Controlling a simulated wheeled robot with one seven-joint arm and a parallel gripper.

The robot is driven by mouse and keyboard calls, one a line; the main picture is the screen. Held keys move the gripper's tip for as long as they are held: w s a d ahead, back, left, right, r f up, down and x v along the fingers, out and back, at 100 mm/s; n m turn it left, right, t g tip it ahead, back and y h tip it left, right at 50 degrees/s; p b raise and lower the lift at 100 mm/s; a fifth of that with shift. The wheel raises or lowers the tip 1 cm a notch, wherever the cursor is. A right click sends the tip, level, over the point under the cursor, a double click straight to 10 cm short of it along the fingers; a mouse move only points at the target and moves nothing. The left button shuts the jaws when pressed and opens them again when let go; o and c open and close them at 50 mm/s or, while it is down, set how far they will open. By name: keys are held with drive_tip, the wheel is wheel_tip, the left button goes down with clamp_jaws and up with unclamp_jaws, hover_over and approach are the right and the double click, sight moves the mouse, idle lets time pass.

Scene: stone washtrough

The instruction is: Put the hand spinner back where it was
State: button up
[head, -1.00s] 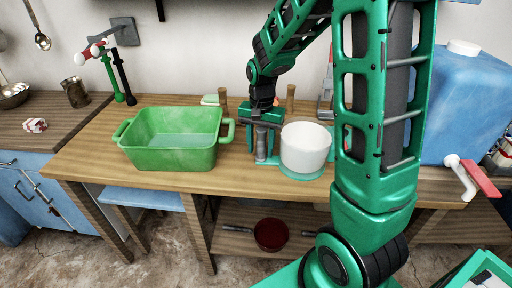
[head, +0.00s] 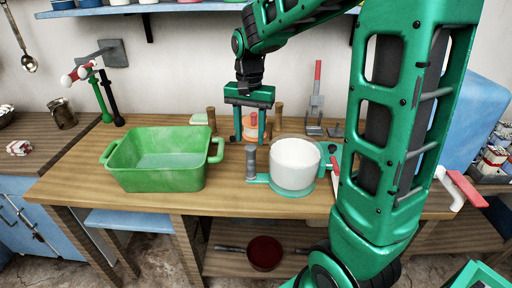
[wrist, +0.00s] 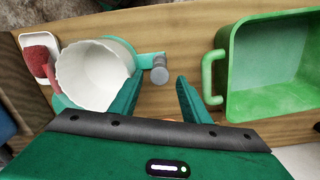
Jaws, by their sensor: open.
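The hand spinner, which looks to be the white tub (head: 295,165) on a teal base with a grey upright grip (head: 251,163), stands upright on the wooden counter (head: 235,200). In the wrist view the tub (wrist: 92,75) is at the left, and its teal arm carries the grey grip (wrist: 159,75) near the middle. My gripper (head: 249,138) is open, above and behind the grip, apart from it. In the wrist view my fingers (wrist: 157,85) are spread with nothing held between them. An orange object (head: 250,126) shows partly hidden behind my fingers.
A green basin (head: 160,180) stands left of the spinner. Two wooden posts (head: 211,119) (head: 278,117) and a red-handled lever device (head: 316,105) stand behind. A red-and-white tap (head: 90,75) is at the left. A dark red pot (head: 265,252) sits below. The counter's front strip is clear.

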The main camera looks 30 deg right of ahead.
drive_tip(key=shift+n, duration=0.6)
drive_tip(key=s+d, duration=0.2)
drive_tip(key=s, duration=0.2)
drive_tip(key=s+d, duration=0.2)
drive_tip(key=s, duration=0.2)
drive_tip(key=s+d+r, duration=0.1)
drive_tip(key=s+d, duration=0.1)
drive_tip(key=s, duration=0.2)
drive_tip(key=shift+s, duration=0.4)
drive_tip(key=s+d+f+n, duration=0.1)
drive_tip(key=s+f+n, duration=0.1)
drive_tip(key=s, duration=1.1)
drive_tip(key=shift+s+f, duration=0.25)
drive_tip(key=shift+f, duration=0.15)
drive_tip(key=shift+w+f, duration=0.25)
drive_tip(key=shift+w, duration=0.3)
drive_tip(key=shift+c, duration=0.6)
